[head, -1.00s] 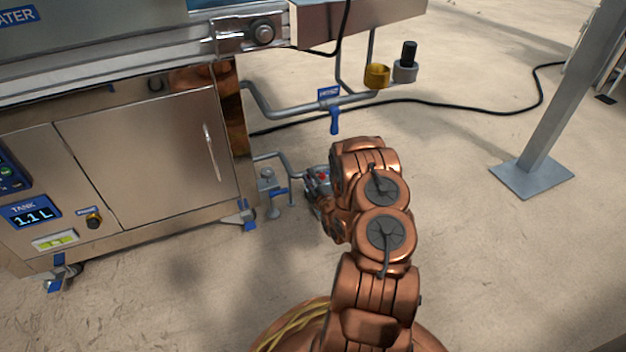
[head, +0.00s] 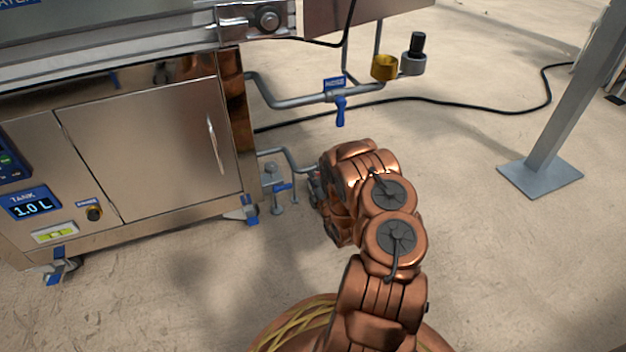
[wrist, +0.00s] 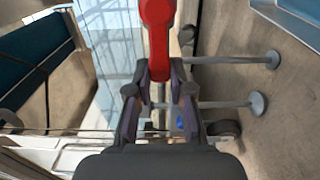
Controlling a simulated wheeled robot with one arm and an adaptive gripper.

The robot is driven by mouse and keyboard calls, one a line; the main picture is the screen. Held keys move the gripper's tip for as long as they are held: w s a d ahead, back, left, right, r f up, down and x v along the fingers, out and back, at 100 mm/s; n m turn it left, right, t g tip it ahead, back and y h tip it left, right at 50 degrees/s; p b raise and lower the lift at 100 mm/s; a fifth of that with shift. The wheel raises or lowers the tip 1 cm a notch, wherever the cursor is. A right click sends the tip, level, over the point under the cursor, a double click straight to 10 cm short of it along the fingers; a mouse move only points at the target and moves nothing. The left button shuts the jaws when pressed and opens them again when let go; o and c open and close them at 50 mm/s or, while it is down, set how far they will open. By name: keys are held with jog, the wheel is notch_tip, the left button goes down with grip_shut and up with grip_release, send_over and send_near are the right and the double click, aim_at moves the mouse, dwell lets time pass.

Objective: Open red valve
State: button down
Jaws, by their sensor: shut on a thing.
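The red valve handle (wrist: 157,40) fills the top middle of the wrist view, a rounded red lever reaching down between my fingers. My gripper (wrist: 158,82) is shut on the lower part of this lever, one finger on each side. In the head view my gripper (head: 314,188) is low beside the machine's lower pipe and mostly hidden behind my arm. The red handle is hidden there. The valve's body does not show clearly in either view.
A blue-handled valve (head: 340,108) sits on the upper pipe (head: 300,101). A black cable (head: 450,106) crosses the floor. A grey post (head: 560,130) stands at right, with open floor between.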

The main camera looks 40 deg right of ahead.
jog(key=c, duration=1)
grip_release()
jog(key=shift+s, duration=0.1)
jog(key=shift+v, duration=3.6)
jog(key=shift+a, duration=0.1)
jog(key=shift+s, duration=0.1)
